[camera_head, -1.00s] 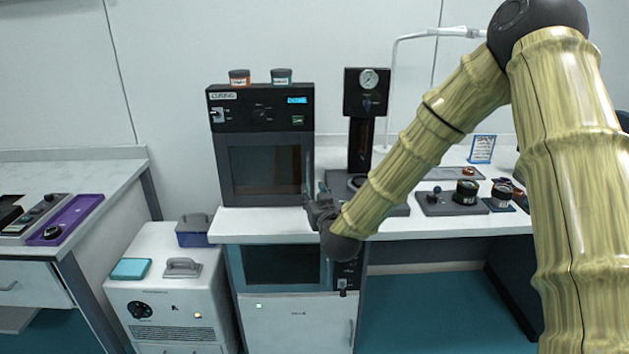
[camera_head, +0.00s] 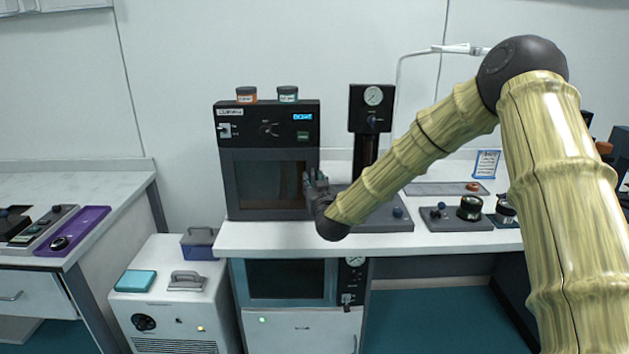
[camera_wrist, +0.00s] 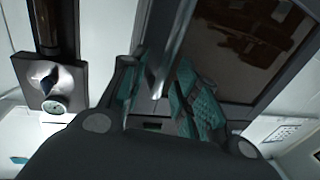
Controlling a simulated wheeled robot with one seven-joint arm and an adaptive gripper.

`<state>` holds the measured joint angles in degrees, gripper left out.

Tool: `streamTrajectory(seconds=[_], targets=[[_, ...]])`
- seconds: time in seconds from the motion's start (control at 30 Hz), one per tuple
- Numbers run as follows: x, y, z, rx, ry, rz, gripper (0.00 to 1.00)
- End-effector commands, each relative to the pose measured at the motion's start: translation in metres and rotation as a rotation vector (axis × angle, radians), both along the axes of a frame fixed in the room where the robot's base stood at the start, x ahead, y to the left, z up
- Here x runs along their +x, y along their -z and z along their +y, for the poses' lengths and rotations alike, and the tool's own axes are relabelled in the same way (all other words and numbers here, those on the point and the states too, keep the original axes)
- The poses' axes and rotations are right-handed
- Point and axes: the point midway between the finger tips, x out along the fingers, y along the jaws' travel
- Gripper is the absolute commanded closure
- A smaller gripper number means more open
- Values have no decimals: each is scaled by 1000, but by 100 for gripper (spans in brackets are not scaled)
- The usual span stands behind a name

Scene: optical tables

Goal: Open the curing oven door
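The curing oven (camera_head: 268,122) is a dark box on the bench with a control panel above its door. Its windowed door (camera_head: 262,184) looks closed. My gripper (camera_head: 314,178) is at the door's right edge, where it covers the handle in the head view. In the wrist view the handle (camera_wrist: 172,40) is a grey metal bar running down between the two teal-padded fingers of my gripper (camera_wrist: 160,88). The fingers stand apart on either side of the bar, with a gap showing between them; firm contact cannot be made out. The door window (camera_wrist: 235,45) lies to the right.
A gauge press (camera_head: 371,108) stands close to the right of my gripper. Small devices (camera_head: 455,213) sit farther right on the bench. A white cabinet unit (camera_head: 172,300) stands on the floor at left.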

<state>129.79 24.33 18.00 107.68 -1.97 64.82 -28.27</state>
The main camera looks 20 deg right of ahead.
Motion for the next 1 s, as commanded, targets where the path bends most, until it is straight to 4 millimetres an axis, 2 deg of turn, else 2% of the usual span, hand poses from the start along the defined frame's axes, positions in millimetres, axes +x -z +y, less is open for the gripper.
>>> streamTrajectory(seconds=[0.13, 0.4, 0.43, 0.6, 0.73, 0.77, 1.0], targets=[[7, 1, 0, 0, 0, 1, 69], [8, 1, -1, 0, 0, 1, 69], [8, 1, -1, 0, 0, 1, 71], [8, 1, -1, 0, 0, 1, 100], [8, 1, 0, -1, -2, 1, 100], [8, 0, -7, 0, 1, 1, 100], [4, 1, 5, -1, 9, 2, 100]])
